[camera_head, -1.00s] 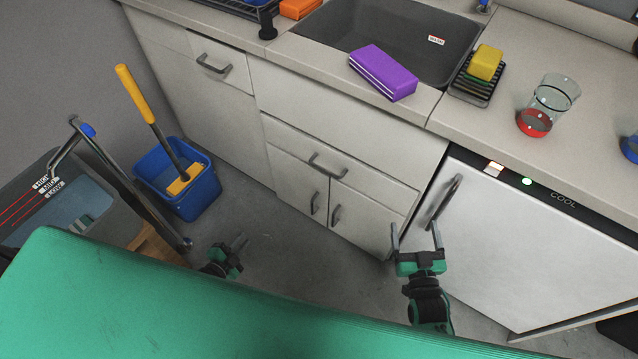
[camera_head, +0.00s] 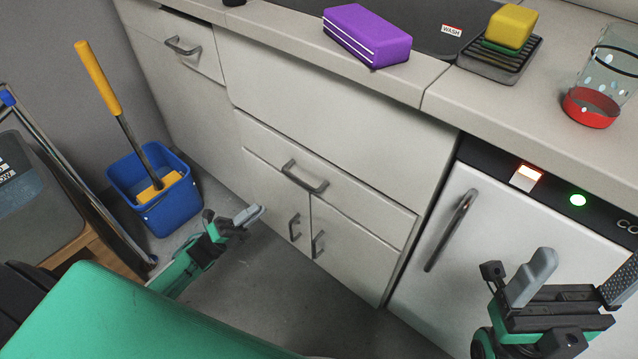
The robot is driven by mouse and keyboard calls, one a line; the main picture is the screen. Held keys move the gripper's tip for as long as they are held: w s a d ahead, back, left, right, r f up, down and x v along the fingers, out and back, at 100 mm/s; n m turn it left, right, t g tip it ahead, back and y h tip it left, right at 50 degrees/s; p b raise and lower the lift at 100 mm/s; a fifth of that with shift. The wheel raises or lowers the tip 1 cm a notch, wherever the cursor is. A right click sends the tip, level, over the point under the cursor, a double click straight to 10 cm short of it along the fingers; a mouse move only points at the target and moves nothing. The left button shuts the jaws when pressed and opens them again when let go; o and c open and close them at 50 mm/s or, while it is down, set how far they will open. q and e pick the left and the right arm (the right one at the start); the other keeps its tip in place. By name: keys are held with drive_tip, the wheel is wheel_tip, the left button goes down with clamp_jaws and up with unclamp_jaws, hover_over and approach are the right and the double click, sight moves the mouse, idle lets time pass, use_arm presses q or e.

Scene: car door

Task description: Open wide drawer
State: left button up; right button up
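The wide drawer (camera_head: 335,183) is a white front in the middle of the cabinet, above a pair of small doors. It is closed. Its grey bar handle (camera_head: 303,178) is tilted in the picture. My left gripper (camera_head: 252,214) is in front of the cabinet, left of and below this handle, apart from it. Its fingers overlap from this angle, so their gap is hidden. My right gripper (camera_head: 588,268) is at the lower right in front of the white fridge door, with its two fingers apart and nothing between them. Neither gripper touches the handle.
The fridge (camera_head: 470,260) with a vertical handle is on the right. A blue bucket (camera_head: 175,210) with a yellow-handled mop stands at left. A purple block (camera_head: 368,36), a yellow sponge (camera_head: 511,25) and a glass (camera_head: 600,90) sit on the counter. Floor before the doors is clear.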

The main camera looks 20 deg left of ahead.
sight(297, 178)
use_arm(q)
drive_tip(key=b+x, duration=0.1)
drive_tip(key=x, duration=1.3)
drive_tip(key=shift+s+r, duration=0.15)
drive_tip(key=shift+r, duration=0.05)
clamp_jaws()
